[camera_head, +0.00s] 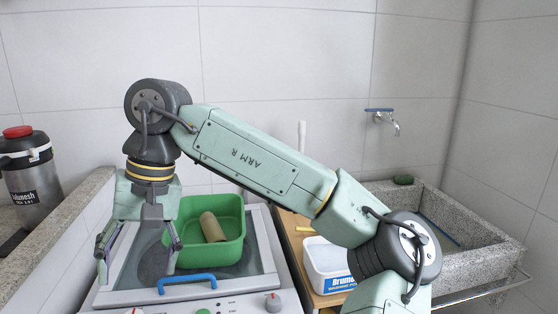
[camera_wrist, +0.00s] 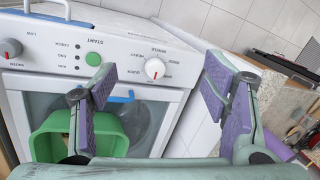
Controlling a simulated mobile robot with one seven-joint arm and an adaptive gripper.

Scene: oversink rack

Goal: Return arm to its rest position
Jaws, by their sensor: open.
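My gripper (camera_head: 138,246) is open and empty. It points down at the left front of the white washing machine (camera_head: 150,296), left of a green tub (camera_head: 216,258). My mint-green arm reaches across the middle of the head view. In the wrist view my gripper (camera_wrist: 165,115) shows two purple-padded fingers set wide apart, with nothing between them. The green tub holds a brown roll-shaped object (camera_head: 212,228); the tub also shows at the lower left of the wrist view (camera_wrist: 48,140), partly behind a finger.
A granite counter with a steel flask (camera_head: 30,170) is at left. A white bucket (camera_head: 326,266) stands right of the machine. A stone sink (camera_head: 482,246) sits at right under a wall tap (camera_head: 386,120). The machine has a blue handle (camera_head: 187,280).

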